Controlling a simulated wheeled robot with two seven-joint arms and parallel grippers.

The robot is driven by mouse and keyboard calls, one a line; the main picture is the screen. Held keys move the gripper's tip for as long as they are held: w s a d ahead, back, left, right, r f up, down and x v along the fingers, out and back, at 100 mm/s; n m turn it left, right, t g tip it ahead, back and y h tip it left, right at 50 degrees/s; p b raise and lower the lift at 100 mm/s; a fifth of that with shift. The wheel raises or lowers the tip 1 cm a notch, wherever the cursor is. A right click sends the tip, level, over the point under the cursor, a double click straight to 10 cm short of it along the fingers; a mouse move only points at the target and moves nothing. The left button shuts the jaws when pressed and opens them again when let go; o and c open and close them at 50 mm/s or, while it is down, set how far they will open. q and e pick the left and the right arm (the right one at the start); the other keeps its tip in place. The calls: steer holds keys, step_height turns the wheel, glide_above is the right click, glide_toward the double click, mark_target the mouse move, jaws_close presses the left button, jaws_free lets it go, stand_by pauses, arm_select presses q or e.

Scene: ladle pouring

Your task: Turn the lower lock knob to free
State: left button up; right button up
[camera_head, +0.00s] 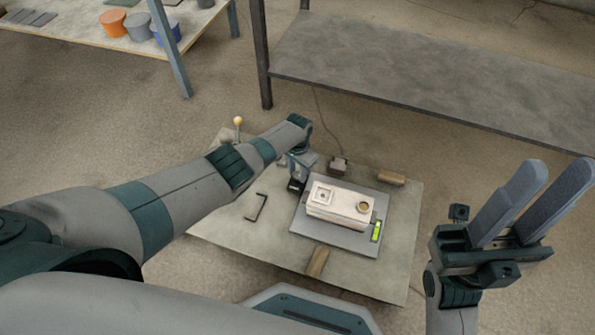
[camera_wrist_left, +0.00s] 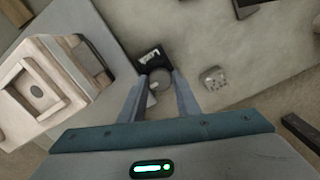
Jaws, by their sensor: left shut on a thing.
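A black block with a pale label (camera_wrist_left: 150,57) sits just beyond the knob. It shows as a small dark block (camera_head: 296,186) in the head view, where the gripper hides the knob. The knob's marking is too small to read. My right gripper (camera_head: 561,168) is raised at the right, open and empty.
The cream box stands on a grey plate (camera_head: 335,243) with a green level (camera_head: 376,231). Wooden blocks (camera_head: 317,261) (camera_head: 391,178), a black handle (camera_head: 257,207) and a yellow-topped stick (camera_head: 238,122) are around it. The low table's front right is clear.

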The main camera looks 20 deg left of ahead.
stand_by(0.3)
arm_select(q)
steer(key=o, duration=1)
steer(key=shift+o, duration=0.2)
steer(key=shift+r, duration=0.1)
